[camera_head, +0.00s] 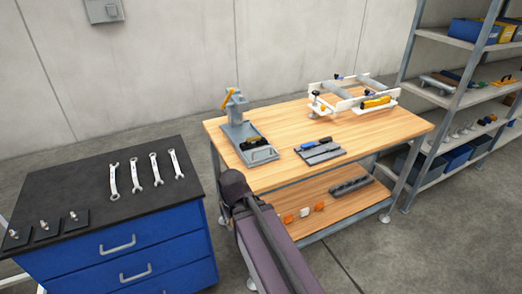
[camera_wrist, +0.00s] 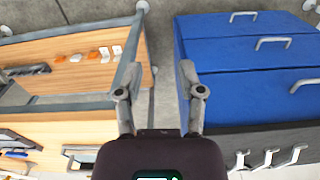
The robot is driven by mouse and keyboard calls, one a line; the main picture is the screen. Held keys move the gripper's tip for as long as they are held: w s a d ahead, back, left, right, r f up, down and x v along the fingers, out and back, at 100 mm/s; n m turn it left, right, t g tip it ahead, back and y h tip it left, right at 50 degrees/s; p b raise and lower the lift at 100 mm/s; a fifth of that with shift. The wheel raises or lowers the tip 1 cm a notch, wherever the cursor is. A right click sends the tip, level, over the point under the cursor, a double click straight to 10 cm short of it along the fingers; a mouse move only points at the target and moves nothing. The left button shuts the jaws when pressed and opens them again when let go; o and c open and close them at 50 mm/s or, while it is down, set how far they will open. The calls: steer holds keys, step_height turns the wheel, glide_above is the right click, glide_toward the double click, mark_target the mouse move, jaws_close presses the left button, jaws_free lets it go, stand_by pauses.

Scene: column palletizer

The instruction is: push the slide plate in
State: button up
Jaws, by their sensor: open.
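A grey fixture (camera_head: 240,130) with an upright post and an orange lever stands at the left of the wooden workbench. What looks like its slide plate (camera_head: 262,154), with a pale handle, sits at the fixture's near right end by the bench's front edge. How far it sticks out I cannot tell. Part of the fixture with a pale handle seems to show at the lower left of the wrist view (camera_wrist: 78,158). My gripper (camera_wrist: 160,70) is open and empty, over the gap between bench and blue cabinet, apart from the plate. The head view does not show it clearly.
The blue cabinet (camera_head: 165,250) stands at the left with several wrenches (camera_head: 147,172) on its black top. A grey tray (camera_head: 320,151) with tools lies right of the fixture. A white frame (camera_head: 352,100) stands at the bench's back. Shelving (camera_head: 450,100) is at the right.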

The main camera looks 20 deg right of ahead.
steer(key=shift+w+d, duration=0.1)
steer(key=shift+w, duration=0.1)
steer(key=c, duration=0.3)
steer(key=shift+w+d+m, duration=0.25)
steer(key=shift+w+m, duration=0.05)
steer(key=shift+m, duration=0.2)
jaws_close()
steer(key=w+d+r+m+t, duration=0.2)
steer(key=w+d+m, duration=0.3)
steer(key=d+m, duration=0.5)
steer(key=w+d+r+m+t+y+p, duration=0.1)
steer(key=w+d+m+t, duration=0.3)
steer(key=d+m, duration=0.6)
steer(key=w+d+r+m+t+y, duration=0.1)
steer(key=w+d+r+m+t, duration=0.1)
steer(key=w+d+r+m, duration=0.2)
steer(key=w+d+m, duration=0.3)
steer(key=d+m, duration=0.3)
steer(key=m, duration=0.2)
steer(key=shift+w+t+p, duration=0.3)
steer(key=shift+w+t, duration=0.1)
steer(key=shift+d, duration=0.1)
